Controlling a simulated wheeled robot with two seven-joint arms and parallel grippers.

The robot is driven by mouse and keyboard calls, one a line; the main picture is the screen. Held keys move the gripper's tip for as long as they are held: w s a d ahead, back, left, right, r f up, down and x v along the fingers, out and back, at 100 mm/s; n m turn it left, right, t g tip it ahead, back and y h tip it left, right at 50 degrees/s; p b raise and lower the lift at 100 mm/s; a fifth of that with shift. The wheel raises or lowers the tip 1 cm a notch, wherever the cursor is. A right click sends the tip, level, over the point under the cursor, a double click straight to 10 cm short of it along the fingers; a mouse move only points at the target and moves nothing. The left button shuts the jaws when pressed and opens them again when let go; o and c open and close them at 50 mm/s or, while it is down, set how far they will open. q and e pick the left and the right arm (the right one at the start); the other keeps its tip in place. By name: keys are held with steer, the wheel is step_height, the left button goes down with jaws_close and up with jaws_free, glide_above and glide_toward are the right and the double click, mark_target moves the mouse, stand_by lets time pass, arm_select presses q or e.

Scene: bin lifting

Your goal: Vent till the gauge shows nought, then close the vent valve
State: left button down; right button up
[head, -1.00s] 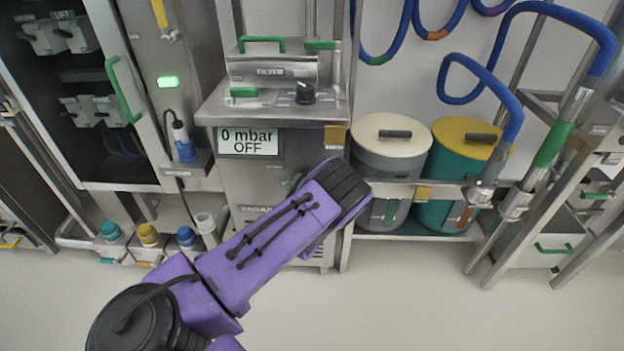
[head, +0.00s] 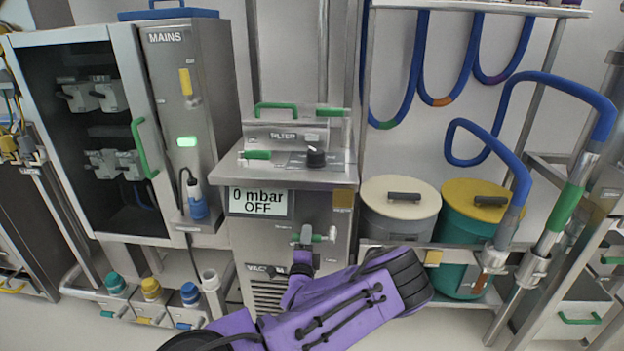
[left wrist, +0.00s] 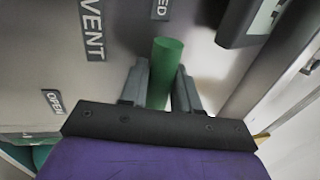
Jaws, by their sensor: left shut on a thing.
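The gauge display (head: 257,202) on the front of the steel vacuum unit reads "0 mbar OFF". My left gripper (head: 304,240) is at this valve. In the left wrist view the green handle (left wrist: 166,72) stands between the two grey fingers of my left gripper (left wrist: 162,90), which is shut on it. A "VENT" label (left wrist: 92,30) is to its left, an "OPEN" label (left wrist: 54,102) lower left, and a partly cut label ending in "ED" (left wrist: 160,8) above. My right gripper is out of view.
A black knob (head: 315,157) sits on top of the unit, near the filter box (head: 285,135). The mains cabinet (head: 185,95) stands left. Two lidded drums (head: 400,220) stand right, below hanging blue hoses (head: 470,155). Floor in front is clear.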

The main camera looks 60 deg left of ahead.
arm_select(q)
steer(key=shift+a+r, duration=0.15)
steer(key=shift+r, duration=0.05)
steer(key=c, duration=1)
jaws_free()
steer(key=shift+s, duration=0.1)
steer(key=shift+o, duration=0.2)
steer(key=shift+f, duration=0.1)
steer(key=v, duration=1)
steer(key=shift+d, duration=0.25)
steer(key=shift+s, duration=0.1)
